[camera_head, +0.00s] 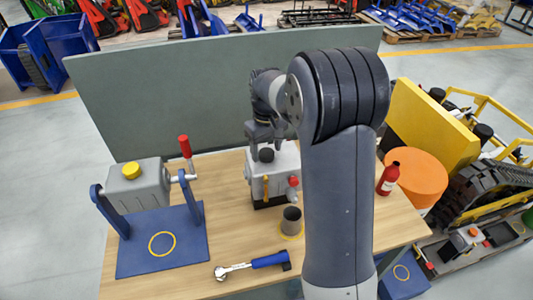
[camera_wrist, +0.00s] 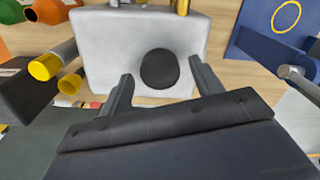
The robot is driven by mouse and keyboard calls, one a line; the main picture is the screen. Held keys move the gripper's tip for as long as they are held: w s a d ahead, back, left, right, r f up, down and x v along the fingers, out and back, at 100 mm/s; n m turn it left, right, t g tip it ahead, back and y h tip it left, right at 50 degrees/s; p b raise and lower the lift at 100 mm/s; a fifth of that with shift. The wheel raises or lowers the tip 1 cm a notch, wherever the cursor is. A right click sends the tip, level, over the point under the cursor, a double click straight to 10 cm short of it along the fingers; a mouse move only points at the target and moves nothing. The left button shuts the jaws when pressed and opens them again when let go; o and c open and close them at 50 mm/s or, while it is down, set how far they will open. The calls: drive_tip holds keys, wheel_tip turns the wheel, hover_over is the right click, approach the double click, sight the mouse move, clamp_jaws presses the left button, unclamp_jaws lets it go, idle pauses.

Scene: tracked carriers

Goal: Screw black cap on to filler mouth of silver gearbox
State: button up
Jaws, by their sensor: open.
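The silver gearbox (camera_head: 284,160) stands on the wooden table near its middle; its pale top fills much of the wrist view (camera_wrist: 110,45). My gripper (camera_head: 264,148) is over the gearbox, pointing down. In the wrist view its open fingers (camera_wrist: 161,72) are on either side of the cap, with a gap showing at each side. The filler mouth is not visible; whether the cap is threaded on it I cannot tell.
A grey box with a yellow cap (camera_head: 131,170) sits in a blue stand at left. A red bottle (camera_head: 388,179) stands at right. A green panel (camera_head: 180,95) rises behind the table.

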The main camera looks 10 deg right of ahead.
drive_tip(key=n, duration=1.4)
drive_tip(key=shift+c, duration=0.2)
drive_tip(key=c, duration=0.7)
drive_tip(key=m, duration=0.9)
drive_tip(key=shift+m, duration=0.4)
